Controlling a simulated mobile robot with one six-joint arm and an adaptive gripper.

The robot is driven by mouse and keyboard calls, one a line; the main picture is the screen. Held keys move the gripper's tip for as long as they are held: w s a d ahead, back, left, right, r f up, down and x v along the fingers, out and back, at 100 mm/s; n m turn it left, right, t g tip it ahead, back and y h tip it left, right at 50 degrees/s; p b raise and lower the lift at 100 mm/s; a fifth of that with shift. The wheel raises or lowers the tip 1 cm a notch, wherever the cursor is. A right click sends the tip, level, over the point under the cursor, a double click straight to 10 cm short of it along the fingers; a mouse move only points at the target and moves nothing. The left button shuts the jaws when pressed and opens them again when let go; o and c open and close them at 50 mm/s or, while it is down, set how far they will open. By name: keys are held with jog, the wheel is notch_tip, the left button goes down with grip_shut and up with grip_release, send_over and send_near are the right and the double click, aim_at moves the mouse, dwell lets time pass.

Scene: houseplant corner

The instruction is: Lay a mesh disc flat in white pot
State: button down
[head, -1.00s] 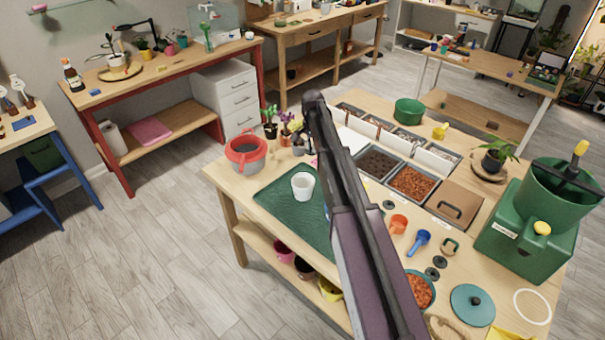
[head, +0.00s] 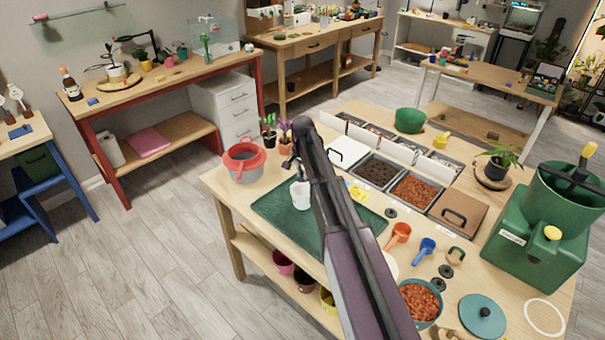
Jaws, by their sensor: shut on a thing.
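The white pot (head: 302,200) stands upright on the green mat (head: 275,220), with its mouth partly hidden by my gripper. My gripper (head: 294,172) is at the pot's mouth, with its fingers pointing down. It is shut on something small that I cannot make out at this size. Whether that thing touches the pot is not clear. Three small dark discs lie on the table to the right: one (head: 391,213) near the bins and two (head: 446,271) close together nearer the front. I cannot tell whether they are mesh. My arm hides the middle of the mat.
An orange scoop (head: 398,235), a blue scoop (head: 424,250), a bowl of clay pieces (head: 420,300) and a green machine (head: 535,235) occupy the right.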

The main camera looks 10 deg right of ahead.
aim_at(303, 191)
jog(key=shift+f, duration=0.25)
jog(key=shift+f+b, duration=5.4)
jog(key=shift+b, duration=0.2)
jog(key=shift+f, duration=0.1)
jog(key=c, duration=0.6)
grip_release()
jog(key=shift+c, duration=0.2)
notch_tip(303, 191, up, 10)
jog(key=p, duration=1)
